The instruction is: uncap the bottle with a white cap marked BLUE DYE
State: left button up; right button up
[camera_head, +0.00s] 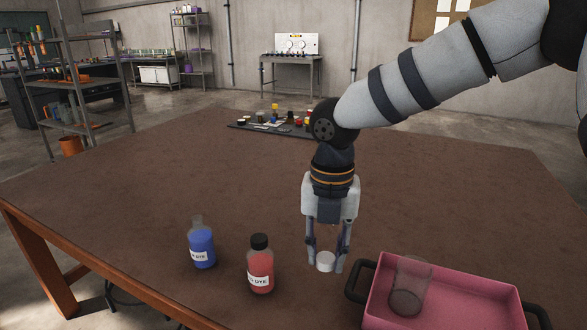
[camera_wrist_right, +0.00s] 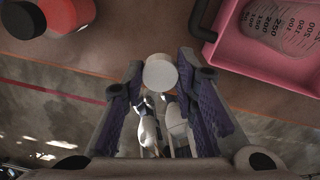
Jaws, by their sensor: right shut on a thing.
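The bottle of blue liquid (camera_head: 202,248) stands upright at the left front of the table. Its clear neck is bare, and its white label shows only part of its text, ending in DYE. My right gripper (camera_head: 325,264) points down, to the right of both bottles, and is shut on a white cap (camera_head: 325,261). The cap also shows between the fingertips in the right wrist view (camera_wrist_right: 160,72). I cannot tell whether the cap touches the table. A red bottle with a black cap (camera_head: 260,264) stands between the blue bottle and my right gripper. My left gripper is not in view.
A pink tray (camera_head: 455,284) with black handles stands right of my right gripper, close to it, with a clear beaker (camera_head: 409,287) in it. A dark mat (camera_head: 240,125) with several small items lies at the table's far edge. The table's middle is clear.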

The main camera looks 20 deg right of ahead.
notch_tip(320, 180, down, 9)
jog(key=shift+f+b, duration=0.1)
jog(key=shift+b, duration=1.05)
jog(key=shift+f, duration=0.4)
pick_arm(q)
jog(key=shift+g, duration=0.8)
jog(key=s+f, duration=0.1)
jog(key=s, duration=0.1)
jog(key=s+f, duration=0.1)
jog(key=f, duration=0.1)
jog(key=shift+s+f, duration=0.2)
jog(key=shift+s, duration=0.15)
pick_arm(e)
jog(key=shift+r, duration=0.1)
jog(key=o, duration=0.8)
jog(key=shift+o, duration=0.2)
notch_tip(320, 180, up, 12)
jog(key=shift+r, duration=0.1)
